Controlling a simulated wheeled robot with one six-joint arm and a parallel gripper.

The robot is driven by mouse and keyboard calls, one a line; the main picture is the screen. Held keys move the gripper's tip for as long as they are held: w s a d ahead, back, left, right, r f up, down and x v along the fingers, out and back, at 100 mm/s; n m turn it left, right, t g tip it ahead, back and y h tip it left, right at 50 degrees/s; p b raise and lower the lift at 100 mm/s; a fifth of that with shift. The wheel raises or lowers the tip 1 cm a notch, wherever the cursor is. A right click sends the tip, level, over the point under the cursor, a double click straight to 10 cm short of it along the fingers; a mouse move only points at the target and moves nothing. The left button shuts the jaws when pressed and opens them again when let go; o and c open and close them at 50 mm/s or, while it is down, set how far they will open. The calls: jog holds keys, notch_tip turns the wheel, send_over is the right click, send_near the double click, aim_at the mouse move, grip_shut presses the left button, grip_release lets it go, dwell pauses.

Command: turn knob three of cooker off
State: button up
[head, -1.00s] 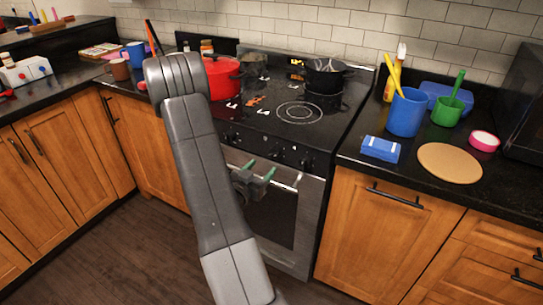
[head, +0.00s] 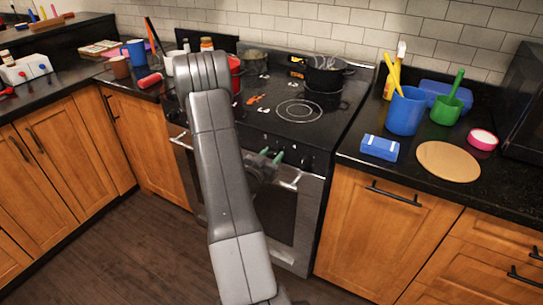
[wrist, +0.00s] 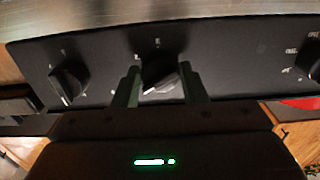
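The cooker (head: 308,190) stands against the tiled wall, with a row of dark knobs along its front panel. In the wrist view one knob (wrist: 160,74) sits at the centre, with a pale edge on its lower side. My gripper (head: 270,156) is at the cooker's front panel. Its two green fingers (wrist: 160,84) are apart, one on each side of the centre knob. A small gap seems to show, but contact is hard to tell. Another knob (wrist: 68,84) is to the left and a third (wrist: 312,62) at the right edge. My arm hides part of the panel in the head view.
A red pot (head: 235,75), partly behind my arm, and a black pot (head: 325,72) stand on the hob. The oven handle (head: 290,183) lies just below my gripper. The right counter holds a blue cup (head: 406,112) and a round board (head: 448,162). The floor at left is clear.

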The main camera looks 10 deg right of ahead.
jog(key=shift+n, duration=0.4)
jog(key=shift+c, duration=0.3)
jog(key=n+b, duration=0.1)
jog(key=n, duration=0.3)
jog(key=shift+n, duration=0.3)
jog(key=n, duration=0.6)
jog(key=shift+r, duration=0.1)
jog(key=shift+n, duration=0.4)
jog(key=o, duration=1)
jog(key=shift+c, duration=0.2)
jog(key=b+v, duration=0.1)
jog(key=v, duration=1.2)
jog(key=shift+s+a, duration=0.15)
jog(key=shift+s, duration=0.25)
jog(key=shift+w, duration=0.1)
